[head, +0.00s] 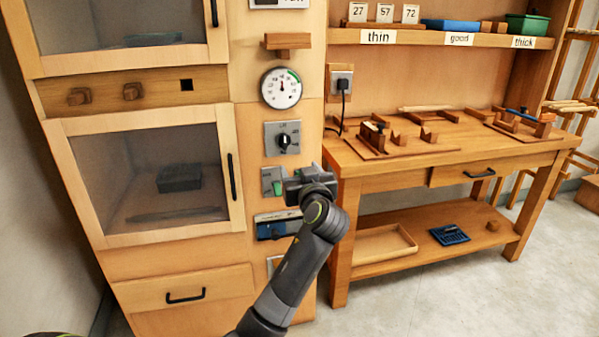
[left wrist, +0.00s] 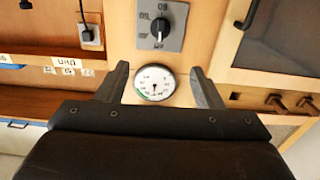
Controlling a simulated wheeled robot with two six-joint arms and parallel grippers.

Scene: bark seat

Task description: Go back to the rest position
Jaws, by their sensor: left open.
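My left gripper (head: 309,184) is raised in front of the narrow control panel between the cabinet and the workbench. In the left wrist view its two fingers (left wrist: 160,88) are spread apart with nothing between them. Behind the gap, the round dial gauge (left wrist: 155,82) and the knob plate (left wrist: 162,25) show on the panel. In the head view the gripper overlaps the green switch plate (head: 272,181); whether it touches the plate I cannot tell. My right gripper is in neither view.
A cabinet with two glass doors (head: 150,175) stands on the left. A wooden workbench (head: 440,150) with jigs on top is on the right, under a labelled shelf (head: 430,38). A blue-fronted device (head: 277,226) sits low on the panel. The floor (head: 450,290) in front of the bench is clear.

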